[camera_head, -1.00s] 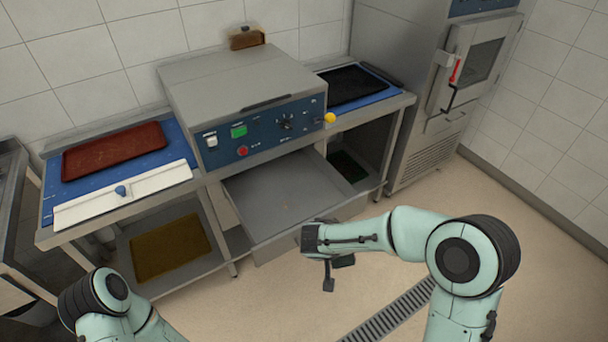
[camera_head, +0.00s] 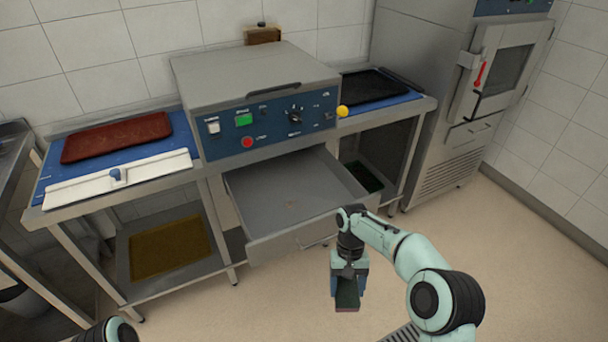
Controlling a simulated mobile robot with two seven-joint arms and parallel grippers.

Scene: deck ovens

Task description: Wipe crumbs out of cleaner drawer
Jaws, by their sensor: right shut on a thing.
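The cleaner drawer (camera_head: 255,188) is pulled out from under the grey cleaner (camera_head: 250,85). My right gripper (camera_head: 348,288) points down in front of the drawer's right front corner, outside the drawer. It is shut on a small dark block with a brownish lower edge (camera_head: 347,299), which the fingers partly hide; I cannot tell exactly what it is. Only a bit of my left arm shows at the bottom left; its gripper is out of view.
A red-brown tray (camera_head: 115,138) and a white board with a blue knob (camera_head: 75,190) lie on the left table. A black tray (camera_head: 375,85) lies on the right. A yellow knob (camera_head: 342,111) juts from the cleaner. The floor before the drawer is clear.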

